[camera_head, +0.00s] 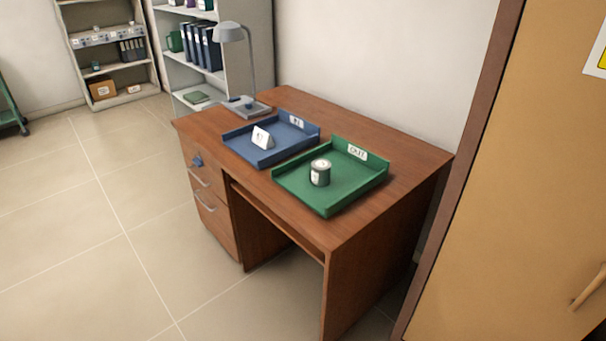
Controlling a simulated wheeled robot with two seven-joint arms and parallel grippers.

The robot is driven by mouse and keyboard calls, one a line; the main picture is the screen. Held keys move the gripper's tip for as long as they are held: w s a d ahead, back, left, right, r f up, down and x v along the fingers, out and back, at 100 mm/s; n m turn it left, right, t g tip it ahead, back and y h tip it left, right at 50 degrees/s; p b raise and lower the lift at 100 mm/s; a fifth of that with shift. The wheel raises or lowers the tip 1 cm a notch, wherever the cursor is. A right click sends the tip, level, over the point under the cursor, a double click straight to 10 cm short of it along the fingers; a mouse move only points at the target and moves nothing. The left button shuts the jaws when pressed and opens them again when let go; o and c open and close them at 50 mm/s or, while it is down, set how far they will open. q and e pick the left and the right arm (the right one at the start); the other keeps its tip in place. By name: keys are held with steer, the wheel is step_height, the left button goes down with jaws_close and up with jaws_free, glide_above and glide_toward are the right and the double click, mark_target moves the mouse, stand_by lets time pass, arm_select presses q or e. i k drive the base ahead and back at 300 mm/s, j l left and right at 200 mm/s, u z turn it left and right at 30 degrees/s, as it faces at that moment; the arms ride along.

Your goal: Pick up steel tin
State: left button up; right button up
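A small round steel tin (320,173) with a pale lid and a dark, labelled side stands upright in the green tray (365,183). The tray is marked with a white sign at its back edge and sits on the right part of the wooden desk (408,160). The tin stands in the left part of the tray, apart from its walls. Neither of my grippers shows in the head view.
A blue tray (290,150) with a folded white card (263,138) lies left of the green tray. A grey desk lamp (232,34) stands at the desk's far end. A tan cabinet (520,190) closes off the right side. Shelves (105,50) stand behind.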

mark_target(321, 168)
steer(key=i+l, duration=0.1)
steer(key=l, duration=0.25)
steer(key=i+l, duration=0.1)
steer(key=l, duration=0.3)
steer(key=i+l+z, duration=0.1)
steer(key=l, duration=0.25)
steer(key=i+l, duration=0.1)
steer(key=l, duration=0.25)
steer(key=i+l, duration=0.1)
steer(key=l, duration=0.25)
